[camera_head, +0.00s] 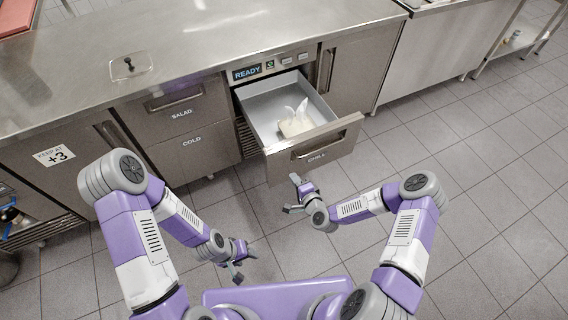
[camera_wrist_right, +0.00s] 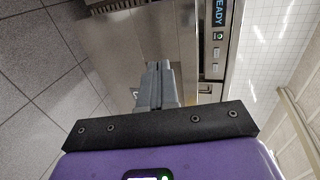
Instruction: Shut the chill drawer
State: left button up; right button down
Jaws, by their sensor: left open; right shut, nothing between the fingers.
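The chill drawer (camera_head: 313,149) is pulled out from the steel counter, with its front labelled CHILL and a slot handle. A white, crumpled-looking item (camera_head: 295,122) lies inside it. My right gripper (camera_head: 292,193) is shut and empty, just in front of and below the drawer front's left part; I cannot tell if it touches. In the right wrist view its shut fingers (camera_wrist_right: 160,84) point toward the steel front. My left gripper (camera_head: 240,264) is open and empty, low over the floor, left of and nearer to me than the drawer.
The steel counter (camera_head: 190,40) runs along the back, with a lidded inset on top. A panel reading READY (camera_head: 247,72) is above the drawer. SALAD (camera_head: 178,108) and COLD (camera_head: 193,145) drawers are closed at left. The tiled floor (camera_head: 470,200) at right is clear.

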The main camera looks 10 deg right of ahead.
aim_at(280, 158)
jog(key=x, duration=0.5)
jog(key=b+x, duration=0.1)
jog(key=x, duration=0.2)
jog(key=shift+w+a+r, duration=0.1)
jog(key=shift+r, duration=0.2)
jog(key=shift+w+a, duration=0.2)
jog(key=shift+w, duration=0.4)
jog(key=shift+w, duration=0.1)
